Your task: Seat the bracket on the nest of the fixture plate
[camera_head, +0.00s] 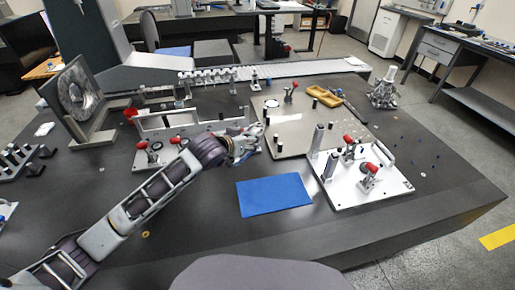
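A white fixture plate (345,195) with red-handled toggle clamps and upright posts lies at the right of the table. A beige plate (292,143) with one red-handled clamp lies behind it; I cannot tell which plate carries the nest. I cannot surely identify the bracket; a grey upright frame-like part (178,122) stands left of the beige plate. My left gripper (250,142) is at the right end of this part, by the beige plate's left edge. Its fingers are too small to tell whether they are open or touching anything. My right gripper is out of view.
A blue mat (273,195) lies bare in front of the plates. A yellow part (325,96) is on the beige plate's far side. A large grey framed disc (77,98) stands at the left. Small loose pieces lie at the right. The front table area is clear.

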